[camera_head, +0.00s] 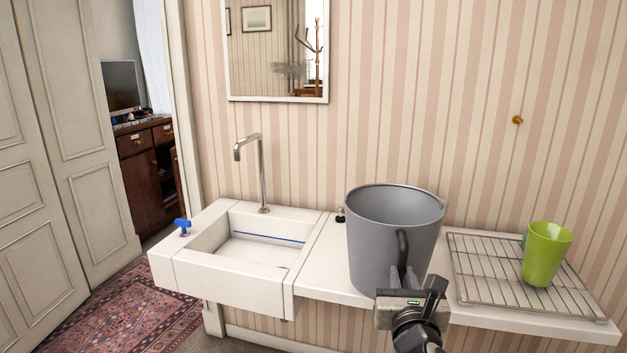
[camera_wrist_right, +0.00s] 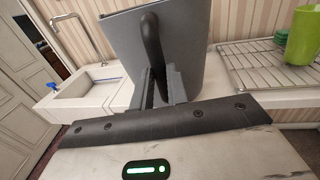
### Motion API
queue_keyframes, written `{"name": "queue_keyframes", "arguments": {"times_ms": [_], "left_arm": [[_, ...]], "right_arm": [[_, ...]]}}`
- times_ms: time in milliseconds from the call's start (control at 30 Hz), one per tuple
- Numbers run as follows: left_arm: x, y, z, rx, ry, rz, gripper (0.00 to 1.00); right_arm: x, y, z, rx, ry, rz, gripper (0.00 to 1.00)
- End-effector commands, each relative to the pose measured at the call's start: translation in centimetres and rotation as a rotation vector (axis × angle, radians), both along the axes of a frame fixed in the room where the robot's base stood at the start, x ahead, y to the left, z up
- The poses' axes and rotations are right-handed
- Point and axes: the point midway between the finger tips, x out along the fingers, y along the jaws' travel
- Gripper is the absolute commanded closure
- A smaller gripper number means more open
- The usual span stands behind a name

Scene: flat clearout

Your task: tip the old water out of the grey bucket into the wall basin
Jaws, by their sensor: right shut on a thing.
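The grey bucket (camera_head: 374,250) stands upright over the white counter, just right of the wall basin (camera_head: 228,287). Its mouth faces up; I see the grey inner wall but cannot make out any water. Whether its base touches the counter is unclear. My right gripper (camera_head: 403,280) comes from the front and is shut on the bucket's dark side handle (camera_head: 403,248). The right wrist view shows the fingers (camera_wrist_right: 162,86) at the handle's lower part, against the bucket (camera_wrist_right: 190,50). The white basin looks empty, with a blue line inside. My left gripper is not in view.
A tall metal spout (camera_head: 262,175) rises behind the basin, and a blue tap handle (camera_head: 182,225) sits on its left rim. A wire rack (camera_head: 485,275) with a green cup (camera_head: 546,256) lies to the right. A mirror (camera_head: 277,97) hangs above the basin.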

Motion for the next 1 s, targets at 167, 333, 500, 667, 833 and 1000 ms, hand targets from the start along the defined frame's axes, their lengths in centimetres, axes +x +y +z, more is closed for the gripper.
{"name": "queue_keyframes", "arguments": {"times_ms": [167,333,500,667,833,1000], "left_arm": [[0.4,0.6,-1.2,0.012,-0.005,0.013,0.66],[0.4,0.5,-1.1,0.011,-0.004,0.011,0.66],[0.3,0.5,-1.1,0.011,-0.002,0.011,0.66],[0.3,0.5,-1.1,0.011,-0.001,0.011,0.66],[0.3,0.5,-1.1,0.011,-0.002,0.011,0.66],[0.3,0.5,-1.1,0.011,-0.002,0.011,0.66]], "right_arm": [[-0.3,0.0,0.6,-0.002,-0.017,0.005,1.0],[-2.5,-0.3,0.2,-0.004,-0.015,0.017,1.0],[-5.4,-0.8,-0.2,-0.004,-0.015,0.033,1.0],[-9.3,-1.3,-0.9,-0.003,-0.012,0.054,1.0],[-14.3,-2.0,-1.6,-0.004,-0.009,0.082,1.0],[-17.4,-2.5,-2.1,-0.001,-0.012,0.098,1.0]]}}
